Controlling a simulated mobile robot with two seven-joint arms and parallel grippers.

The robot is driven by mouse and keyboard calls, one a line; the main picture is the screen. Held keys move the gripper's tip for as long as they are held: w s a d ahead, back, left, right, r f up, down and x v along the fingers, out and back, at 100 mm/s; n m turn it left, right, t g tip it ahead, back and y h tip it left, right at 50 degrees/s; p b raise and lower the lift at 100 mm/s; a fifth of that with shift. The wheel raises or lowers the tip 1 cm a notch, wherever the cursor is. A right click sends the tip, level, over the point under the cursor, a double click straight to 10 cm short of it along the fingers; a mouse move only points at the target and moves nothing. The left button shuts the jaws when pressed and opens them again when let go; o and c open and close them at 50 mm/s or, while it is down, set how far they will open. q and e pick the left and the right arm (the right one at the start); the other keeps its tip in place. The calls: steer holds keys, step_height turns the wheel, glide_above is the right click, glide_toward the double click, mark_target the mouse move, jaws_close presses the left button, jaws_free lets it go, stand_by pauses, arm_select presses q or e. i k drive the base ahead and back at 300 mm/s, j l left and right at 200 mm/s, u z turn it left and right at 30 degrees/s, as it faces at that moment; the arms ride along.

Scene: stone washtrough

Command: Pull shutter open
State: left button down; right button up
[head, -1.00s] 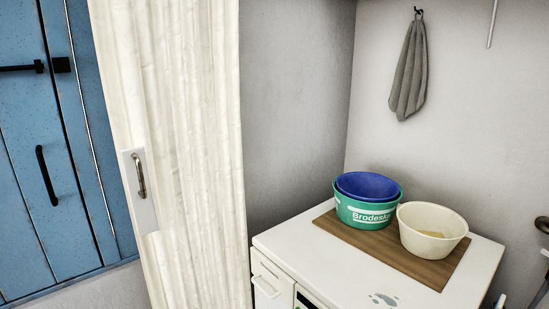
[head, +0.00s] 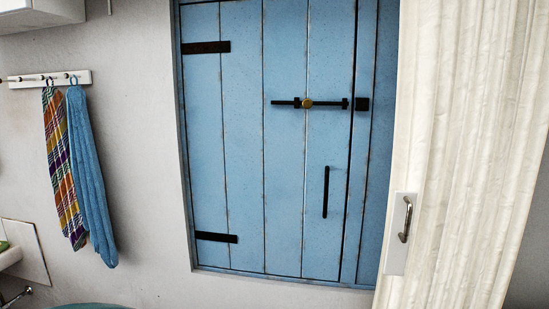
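The shutter (head: 240,140) is made of blue upright planks and sits flat in its blue frame (head: 372,200), looking shut. Two black hinge straps, an upper one (head: 205,47) and a lower one (head: 216,237), are on its left side. A black bolt (head: 325,104) with a brass knob (head: 307,103) lies across its right part. A small gap shows between the bolt's right end and the dark keeper block (head: 362,104) on the frame. A black upright pull handle (head: 326,192) is below the bolt. Neither of my grippers is in view.
A cream folding door or curtain (head: 460,120) with a metal handle (head: 405,220) on a white plate stands close to the shutter's right. A checked cloth (head: 63,170) and a blue towel (head: 90,170) hang from a white peg rail (head: 50,79) at left.

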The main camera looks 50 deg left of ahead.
mark_target(249, 156)
steer(key=u, duration=1.4)
